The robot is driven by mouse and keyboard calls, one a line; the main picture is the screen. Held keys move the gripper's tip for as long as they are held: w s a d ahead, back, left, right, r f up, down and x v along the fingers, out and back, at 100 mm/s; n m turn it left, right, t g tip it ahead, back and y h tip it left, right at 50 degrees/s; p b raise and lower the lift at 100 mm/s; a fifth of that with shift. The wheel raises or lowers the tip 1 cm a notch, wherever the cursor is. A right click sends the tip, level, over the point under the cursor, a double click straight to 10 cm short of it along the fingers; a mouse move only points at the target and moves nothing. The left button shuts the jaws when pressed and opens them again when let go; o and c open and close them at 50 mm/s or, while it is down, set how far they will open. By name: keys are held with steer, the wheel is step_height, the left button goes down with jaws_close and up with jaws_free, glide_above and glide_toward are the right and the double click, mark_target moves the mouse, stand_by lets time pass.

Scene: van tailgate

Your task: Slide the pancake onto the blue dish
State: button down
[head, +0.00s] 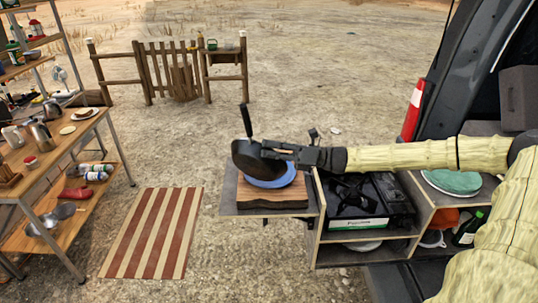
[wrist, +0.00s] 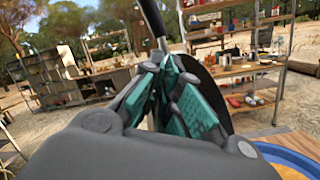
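My gripper (head: 264,150) is shut on the upright handle (head: 245,121) of a dark frying pan (head: 246,160). The pan is tipped steeply over the left side of the blue dish (head: 275,181). The wrist view shows the fingers (wrist: 172,72) closed around the handle, with the dark pan (wrist: 222,80) behind them. The blue dish lies on a wooden board (head: 290,198); its rim shows in the wrist view (wrist: 288,156). A tan-orange patch shows inside that rim, but I cannot tell whether it is the pancake. The pan's inside is hidden.
The board rests on a grey shelf (head: 231,200) beside a camping stove (head: 362,204) at the van tailgate. A teal plate (head: 452,182) lies to the right. A table (head: 75,150) with kettles stands at left. A striped mat (head: 153,232) lies on open ground between.

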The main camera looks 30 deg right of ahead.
steer(key=shift+w+d+r+m+t, duration=0.1)
steer(key=shift+d+r+m+t, duration=0.1)
steer(key=shift+r+m+t, duration=0.45)
steer(key=shift+w+d+r+m+t, duration=0.2)
steer(key=shift+r+m, duration=0.25)
steer(key=shift+m, duration=0.5)
steer(key=shift+s, duration=0.1)
